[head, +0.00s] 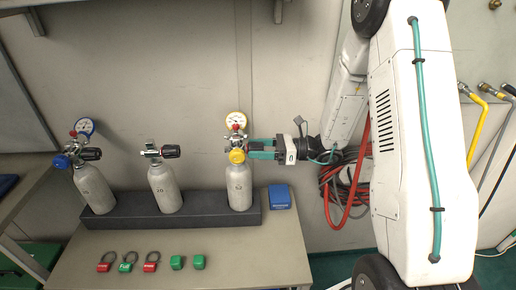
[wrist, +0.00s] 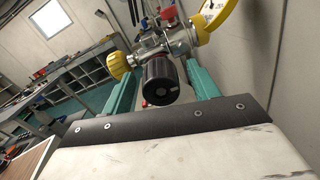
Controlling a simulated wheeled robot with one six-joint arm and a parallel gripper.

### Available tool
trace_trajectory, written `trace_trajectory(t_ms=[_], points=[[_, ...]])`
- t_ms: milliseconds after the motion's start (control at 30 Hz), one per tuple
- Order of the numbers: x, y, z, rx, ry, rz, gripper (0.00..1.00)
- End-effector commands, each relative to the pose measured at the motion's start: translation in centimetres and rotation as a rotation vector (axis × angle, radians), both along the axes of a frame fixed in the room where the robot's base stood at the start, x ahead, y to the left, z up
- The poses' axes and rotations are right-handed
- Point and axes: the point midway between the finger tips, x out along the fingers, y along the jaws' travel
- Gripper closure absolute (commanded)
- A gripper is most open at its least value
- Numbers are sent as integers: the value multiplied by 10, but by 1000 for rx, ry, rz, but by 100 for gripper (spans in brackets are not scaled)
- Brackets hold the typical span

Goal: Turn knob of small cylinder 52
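Three small grey cylinders stand in a row in the head view: the left one (head: 97,190) with a blue fitting, the middle one (head: 165,188) and the right one (head: 239,188) with a yellow fitting. I cannot read 52 on any of them. My gripper (head: 262,149) reaches in from the right at the right cylinder's valve. In the wrist view, that valve's black knob (wrist: 161,79) lies between my two teal fingers (wrist: 160,88). The fingers look open, one on each side of the knob, with narrow gaps. The cylinder body is hidden there.
The cylinders stand in a dark rack (head: 130,221) on a table (head: 225,262). A gauge (head: 236,120) sits close above the right valve, near the wall. A blue box (head: 280,196) lies right of the rack. Several red and green tags lie in front. Red hoses (head: 345,180) hang behind my arm.

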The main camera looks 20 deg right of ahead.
Motion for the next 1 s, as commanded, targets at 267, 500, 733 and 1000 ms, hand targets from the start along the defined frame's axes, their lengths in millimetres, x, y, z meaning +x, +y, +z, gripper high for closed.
trace_trajectory(t_ms=[267,500,733,1000], points=[[0,-2,0,1,-1,0,41],[-11,-33,0,1,-2,-4,41],[-24,-65,-1,0,-1,-3,41],[-28,-74,-2,1,-1,0,41]])
